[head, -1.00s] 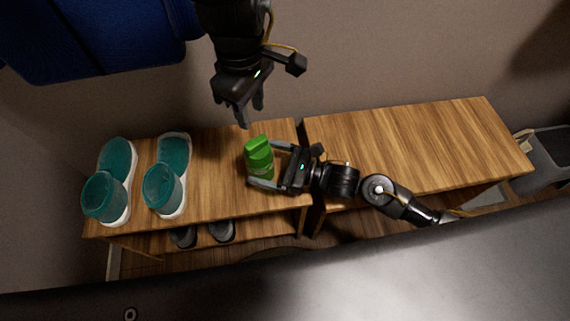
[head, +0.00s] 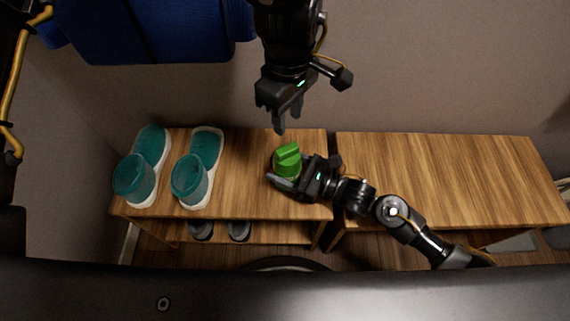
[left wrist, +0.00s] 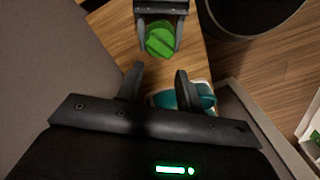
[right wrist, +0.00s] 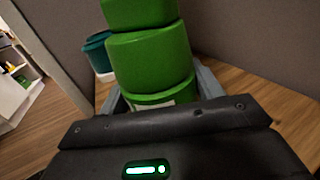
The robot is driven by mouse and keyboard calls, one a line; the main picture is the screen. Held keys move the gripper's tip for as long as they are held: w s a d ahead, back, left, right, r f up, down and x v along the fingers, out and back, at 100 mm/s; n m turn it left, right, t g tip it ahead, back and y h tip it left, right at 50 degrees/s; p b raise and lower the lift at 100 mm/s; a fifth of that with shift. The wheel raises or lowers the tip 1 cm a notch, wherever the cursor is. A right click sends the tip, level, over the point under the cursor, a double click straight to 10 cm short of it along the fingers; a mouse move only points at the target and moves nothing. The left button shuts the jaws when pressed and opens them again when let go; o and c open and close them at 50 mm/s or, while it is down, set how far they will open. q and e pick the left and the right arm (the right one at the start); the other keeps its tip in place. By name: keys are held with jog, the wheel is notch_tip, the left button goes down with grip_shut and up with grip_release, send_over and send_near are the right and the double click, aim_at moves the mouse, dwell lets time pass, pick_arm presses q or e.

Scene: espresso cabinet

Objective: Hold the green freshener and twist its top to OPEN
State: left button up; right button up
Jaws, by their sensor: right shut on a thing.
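The green freshener (head: 288,160) stands on the wooden bench top, with its ridged top facing up. My right gripper (head: 286,174) comes from the right and is shut on its lower body. In the right wrist view the freshener (right wrist: 150,55) rises between the two fingers, its lowest part hidden by the gripper. My left gripper (head: 281,122) hangs above and behind the freshener, fingers pointing down, apart from it. In the left wrist view its two fingers are spread and empty, and the freshener's top (left wrist: 160,40) shows beyond them.
Two teal-and-white slippers (head: 190,178) (head: 135,180) lie on the bench's left. Dark shoes (head: 238,230) are on the shelf below. The right bench top (head: 430,180) is clear. A blue object (head: 150,30) is at the upper left, before the wall.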

aim_at(290, 147)
pick_arm(q)
jog(key=shift+o, duration=0.6)
jog(key=shift+d+r, duration=0.1)
jog(key=shift+d, duration=0.1)
jog(key=n, duration=0.4)
jog(key=r+n, duration=0.1)
jog(key=n, duration=0.4)
jog(key=r+n, duration=0.1)
jog(key=n, duration=0.3)
jog(key=shift+w+d, duration=0.1)
jog(key=shift+w, duration=0.1)
jog(key=shift+f, duration=0.2)
notch_tip(290, 147, down, 12)
jog(key=shift+r, duration=0.1)
grip_shut()
